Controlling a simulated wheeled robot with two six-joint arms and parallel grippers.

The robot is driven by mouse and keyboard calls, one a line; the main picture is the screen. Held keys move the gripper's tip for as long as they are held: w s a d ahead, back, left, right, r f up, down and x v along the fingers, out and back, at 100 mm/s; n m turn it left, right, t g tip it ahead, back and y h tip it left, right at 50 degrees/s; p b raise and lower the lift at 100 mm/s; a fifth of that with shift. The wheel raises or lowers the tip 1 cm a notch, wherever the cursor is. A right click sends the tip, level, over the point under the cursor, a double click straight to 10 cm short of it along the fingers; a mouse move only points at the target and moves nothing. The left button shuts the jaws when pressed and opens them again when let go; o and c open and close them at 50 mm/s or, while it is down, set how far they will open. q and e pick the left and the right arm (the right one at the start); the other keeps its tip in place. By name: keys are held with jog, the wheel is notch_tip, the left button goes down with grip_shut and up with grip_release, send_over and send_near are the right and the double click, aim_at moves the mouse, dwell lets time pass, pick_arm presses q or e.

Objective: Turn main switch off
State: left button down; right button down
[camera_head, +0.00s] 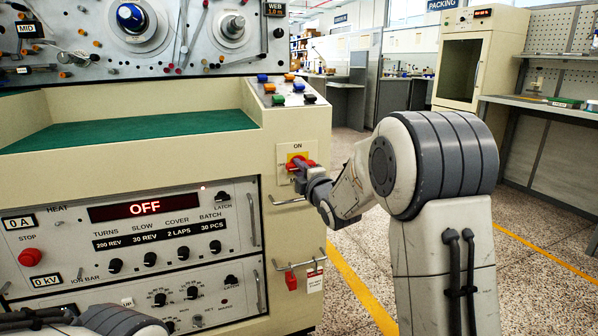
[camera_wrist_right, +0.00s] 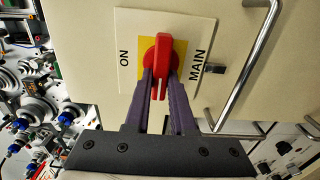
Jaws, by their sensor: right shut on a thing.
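The main switch (camera_head: 309,163) is a red rotary knob on a yellow square, on a pale plate at the right end of the cream machine front. It shows close up in the right wrist view (camera_wrist_right: 163,50), with "ON" at one edge of the plate and "MAIN" at the opposite edge. The knob's handle lies crosswise to the line from "ON" to "MAIN". My right gripper (camera_wrist_right: 161,88) is shut on the handle, one dark finger on each side; it also shows in the head view (camera_head: 303,176). My left gripper is not in view; part of my left arm shows at bottom left.
A metal bar handle (camera_wrist_right: 243,70) stands beside the switch plate. Coloured push buttons (camera_head: 288,90) sit on the sloped panel above. A red display (camera_head: 145,208) reads "OFF". Floor to the right is open.

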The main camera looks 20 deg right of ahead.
jog(key=shift+f, duration=0.1)
jog(key=c, duration=0.8)
grip_release()
jog(key=shift+o, duration=0.2)
jog(key=s+p, duration=0.1)
jog(key=s, duration=0.9)
jog(key=shift+s+d, duration=0.2)
jog(key=shift+s, duration=0.1)
